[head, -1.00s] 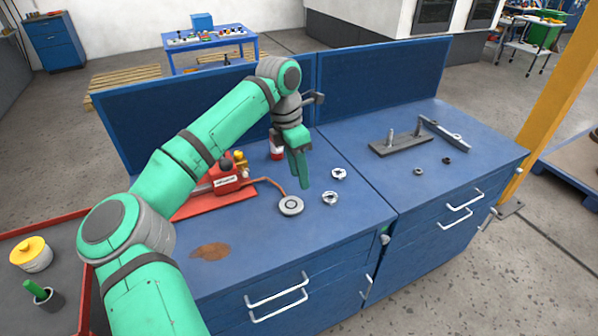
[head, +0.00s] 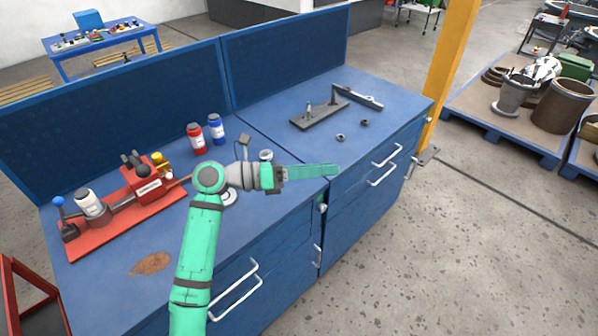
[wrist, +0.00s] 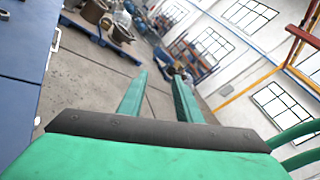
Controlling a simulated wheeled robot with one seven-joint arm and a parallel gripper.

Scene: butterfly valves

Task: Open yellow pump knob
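The yellow pump knob (head: 160,160) sits on top of the red pump (head: 150,187) on the left part of the blue bench. It is small in the head view, and its exact turn position cannot be told. My gripper (head: 335,169) is well to the right of the pump, above the bench, with its fingers pointing right, away from the knob. In the wrist view my gripper (wrist: 160,78) has its two fingers apart with nothing between them. The pump does not show in the wrist view.
A red bottle (head: 196,138) and a blue bottle (head: 215,129) stand behind my arm. A grey disc (head: 230,197) is partly hidden by my arm. A dark metal fixture (head: 320,115) lies on the right bench. A blue back panel (head: 110,125) borders the bench.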

